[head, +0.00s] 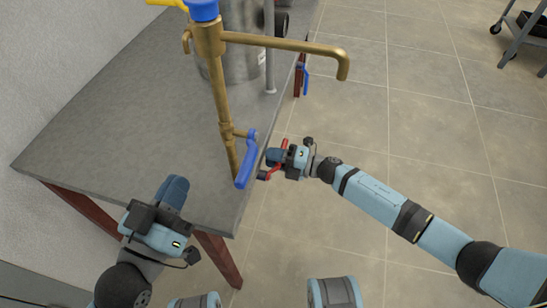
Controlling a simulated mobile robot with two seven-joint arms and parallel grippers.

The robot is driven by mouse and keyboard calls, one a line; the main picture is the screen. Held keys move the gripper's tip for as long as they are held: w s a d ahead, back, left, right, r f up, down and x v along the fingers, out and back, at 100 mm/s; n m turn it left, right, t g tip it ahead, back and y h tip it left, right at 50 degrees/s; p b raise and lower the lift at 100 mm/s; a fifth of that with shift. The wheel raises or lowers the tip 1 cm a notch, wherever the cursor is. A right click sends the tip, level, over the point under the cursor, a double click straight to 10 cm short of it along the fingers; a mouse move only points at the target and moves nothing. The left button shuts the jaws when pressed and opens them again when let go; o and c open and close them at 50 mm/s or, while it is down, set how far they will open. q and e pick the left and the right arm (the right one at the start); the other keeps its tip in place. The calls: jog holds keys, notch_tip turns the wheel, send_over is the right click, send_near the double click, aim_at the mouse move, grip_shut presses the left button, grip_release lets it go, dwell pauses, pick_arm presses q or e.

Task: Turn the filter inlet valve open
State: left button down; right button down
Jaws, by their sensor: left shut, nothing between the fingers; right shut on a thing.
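A brass pipe (222,95) rises above the table's front right part, with a brass spout (300,44) reaching right at its top. A blue lever handle (246,165) sits low on this pipe and hangs downward. A red handle (284,144) is beside the table's right edge, partly hidden by my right gripper (268,166). My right gripper is shut on the red handle, just right of the blue lever. My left gripper (174,192) is shut and empty over the table's front part, left of the pipe. I cannot tell which handle is the filter inlet valve.
The grey table (105,135) is bare at the left. The tiled floor (420,130) at right is open. A cart (520,45) stands far right.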

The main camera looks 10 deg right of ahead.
jog(key=c, duration=0.9)
grip_release()
pick_arm(q)
jog(key=shift+a+r+t+p, duration=0.1)
jog(key=shift+r+t+p, duration=0.2)
jog(key=shift+r+p, duration=0.55)
jog(key=f, duration=0.1)
jog(key=f+g, duration=0.1)
jog(key=f+y, duration=0.1)
jog(key=shift+w+a+f+p, duration=0.1)
jog(key=shift+a+p, duration=0.2)
jog(key=shift+p, duration=0.1)
jog(key=shift+a+f+y, duration=0.15)
jog(key=shift+y, duration=0.15)
jog(key=shift+w, duration=0.1)
pick_arm(e)
jog(key=v, duration=1.4)
jog(key=shift+a, duration=0.1)
